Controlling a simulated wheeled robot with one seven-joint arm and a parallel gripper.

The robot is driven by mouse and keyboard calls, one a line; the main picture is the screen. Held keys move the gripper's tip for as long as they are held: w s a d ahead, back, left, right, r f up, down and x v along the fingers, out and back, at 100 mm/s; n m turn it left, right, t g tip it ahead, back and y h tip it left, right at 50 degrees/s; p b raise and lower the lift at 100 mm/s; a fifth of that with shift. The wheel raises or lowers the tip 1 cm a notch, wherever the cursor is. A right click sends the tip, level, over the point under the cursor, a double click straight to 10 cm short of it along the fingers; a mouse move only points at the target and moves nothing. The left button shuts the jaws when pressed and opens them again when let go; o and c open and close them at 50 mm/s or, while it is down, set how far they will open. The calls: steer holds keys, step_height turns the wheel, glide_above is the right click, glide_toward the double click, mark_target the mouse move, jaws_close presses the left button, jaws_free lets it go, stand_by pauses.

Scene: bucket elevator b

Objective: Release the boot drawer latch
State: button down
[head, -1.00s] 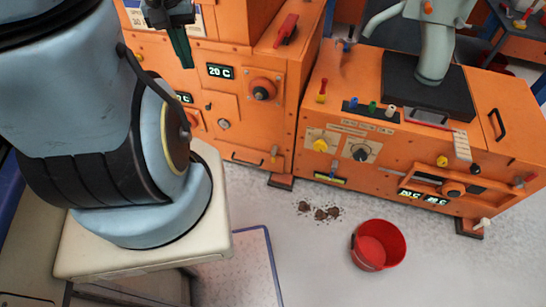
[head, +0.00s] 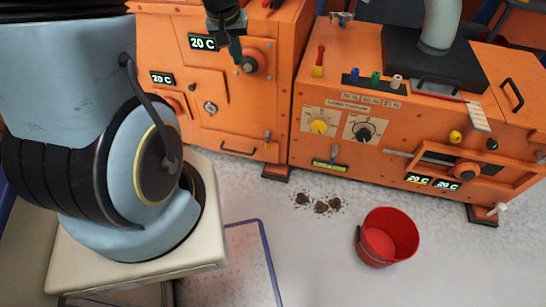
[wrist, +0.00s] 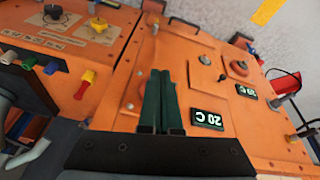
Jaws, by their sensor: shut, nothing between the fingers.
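The orange cabinet on the left has a low drawer front with a black handle (head: 237,152). My gripper (head: 237,58) is above and left of the latch, in front of the cabinet's upper face near a round red-and-black knob (head: 252,62). It is apart from the latch. In the wrist view my dark green fingers (wrist: 161,100) are together and empty, with the orange panel beyond them.
The orange control box (head: 400,140) with knobs, coloured plugs and levers stands to the right. A red bucket (head: 388,238) and a patch of brown debris (head: 320,206) are on the grey floor. Floor in front of the cabinet's drawer is otherwise clear.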

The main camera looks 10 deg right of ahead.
steer(key=d+f+m+t+y+b, duration=0.1)
steer(key=d+f+b, duration=0.4)
steer(key=f, duration=0.9)
steer(key=w+d+f+m+t+y+b, duration=0.1)
steer(key=d+f+b, duration=0.4)
steer(key=f+b, duration=0.7)
steer(key=d+f+m+t+y+b, duration=0.1)
steer(key=d+f+b, duration=0.4)
steer(key=f, duration=1.2)
steer(key=b, duration=0.3)
steer(key=shift+w+d+m+t+b, duration=0.3)
steer(key=shift+w+d+t+b, duration=0.1)
steer(key=w+a+f+b, duration=0.4)
steer(key=w+f+b, duration=0.4)
steer(key=b, duration=0.1)
steer(key=shift+w+a, duration=0.15)
steer(key=shift+w, duration=0.1)
steer(key=shift+r+y+p, duration=0.15)
steer(key=shift+y+p, duration=0.15)
steer(key=shift+p, duration=0.45)
